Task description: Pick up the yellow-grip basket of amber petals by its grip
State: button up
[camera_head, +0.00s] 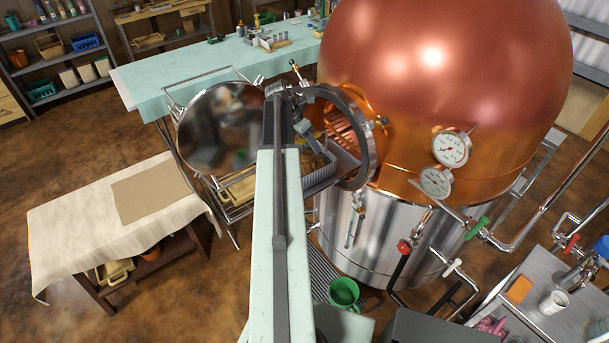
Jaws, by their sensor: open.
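A wire-mesh basket (319,178) with amber-brown contents sits at the front of the copper still's round opening, just right of my arm. A small yellow patch, seemingly its grip (318,134), shows beside my gripper. My arm crosses the middle of the view and hides the basket's left part. My gripper (312,141) points down over the basket, near the yellow patch. It is open; its fingertips are small and partly lost against the basket, so I cannot tell whether they are around the grip or beside it.
The copper still (445,80) and its open round door (222,130) flank the basket closely. A rack with a wooden-looking tray (238,188) stands left of my arm. A cloth-covered table (75,215) is at left. A green mug (344,293) stands below.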

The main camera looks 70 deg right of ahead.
jog(key=shift+f, duration=0.1)
grip_shut()
dwell(1.3)
